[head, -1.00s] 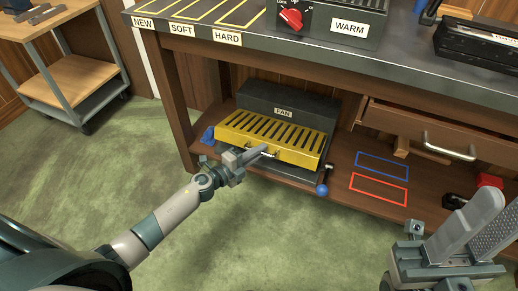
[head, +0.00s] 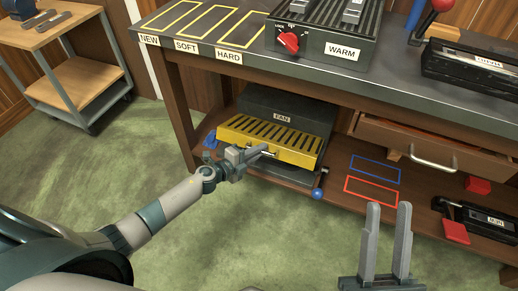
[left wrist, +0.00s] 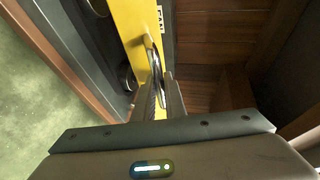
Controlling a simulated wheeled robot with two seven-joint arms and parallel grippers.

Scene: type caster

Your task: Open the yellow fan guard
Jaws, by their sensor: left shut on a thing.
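The yellow fan guard (head: 290,137) is a slotted plate in front of the dark fan box (head: 300,103) labelled FAN, on the low shelf under the bench. It looks closed or nearly so; I cannot tell exactly. My left gripper (head: 262,150) is at the guard's front and is shut on its metal handle. In the left wrist view the fingers (left wrist: 158,88) close around the handle (left wrist: 154,62), with the yellow guard (left wrist: 128,22) behind. The fingers partly hide the handle. My right gripper (head: 388,206) is open and empty, fingers upright, in front of the shelf's right part.
A lever with a blue ball (head: 317,194) sticks out by the fan's right side. Blue and red outlined rectangles (head: 372,184) on the shelf are empty. A drawer (head: 425,150) hangs right of the fan. A black device (head: 482,222) stands at the far right. The bench top (head: 395,77) overhangs.

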